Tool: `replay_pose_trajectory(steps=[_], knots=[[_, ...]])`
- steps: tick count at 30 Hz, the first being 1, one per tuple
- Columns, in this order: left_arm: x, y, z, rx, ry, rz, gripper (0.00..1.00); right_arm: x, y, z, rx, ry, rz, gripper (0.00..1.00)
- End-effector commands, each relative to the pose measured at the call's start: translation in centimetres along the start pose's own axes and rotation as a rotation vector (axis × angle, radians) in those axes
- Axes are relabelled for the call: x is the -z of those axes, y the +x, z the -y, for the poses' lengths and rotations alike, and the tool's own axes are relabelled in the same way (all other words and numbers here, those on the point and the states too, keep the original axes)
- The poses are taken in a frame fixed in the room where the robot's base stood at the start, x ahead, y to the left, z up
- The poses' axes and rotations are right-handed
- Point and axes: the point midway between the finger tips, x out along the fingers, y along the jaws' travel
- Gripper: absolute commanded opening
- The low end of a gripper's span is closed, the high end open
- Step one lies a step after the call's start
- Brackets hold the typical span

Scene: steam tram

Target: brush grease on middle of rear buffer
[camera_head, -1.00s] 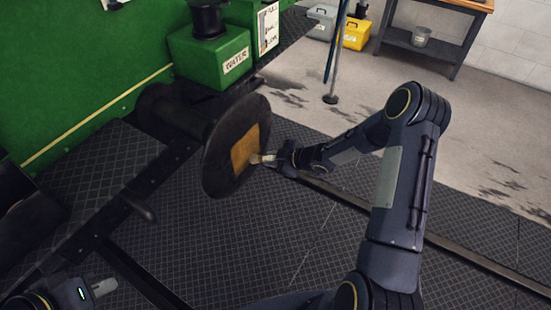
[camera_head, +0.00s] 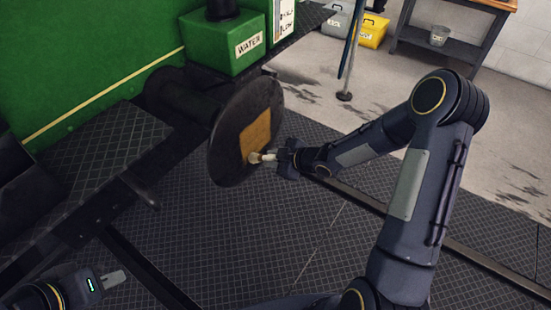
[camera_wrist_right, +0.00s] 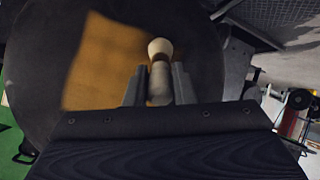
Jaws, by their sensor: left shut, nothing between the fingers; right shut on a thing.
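The rear buffer (camera_head: 232,160) is a dark round disc on a thick stem, standing out from the green tram side. A yellow-brown grease patch (camera_head: 255,135) covers the middle of its face. My right gripper (camera_head: 279,157) is shut on a pale brush (camera_head: 262,157), whose end is at the lower edge of the patch. In the right wrist view the brush (camera_wrist_right: 160,80) is between the fingers, with the patch (camera_wrist_right: 105,60) behind it; I cannot tell whether its tip touches the face. My left gripper (camera_head: 113,279) is shut and empty at the lower left.
A green box marked WATER (camera_head: 235,45) stands behind the buffer. A pole (camera_head: 350,55), a yellow box (camera_head: 373,31) and a workbench (camera_head: 450,35) with a bucket (camera_head: 438,36) are at the back. Dark tread-plate floor (camera_head: 240,240) is clear in front.

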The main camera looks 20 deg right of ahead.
Motion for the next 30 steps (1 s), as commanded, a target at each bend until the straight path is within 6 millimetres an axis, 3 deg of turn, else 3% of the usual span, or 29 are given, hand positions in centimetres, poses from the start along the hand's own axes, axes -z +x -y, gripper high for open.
replay_pose_trajectory(steps=[13,30], knots=[[-1.6,3.2,1.5,0.000,0.000,0.000,0.00,1.4,0.2,3.0,0.000,-0.003,-0.001,0.00],[-1.6,3.1,1.4,0.000,0.000,0.000,0.00,1.3,-0.8,3.4,-0.001,0.002,0.003,0.00]])
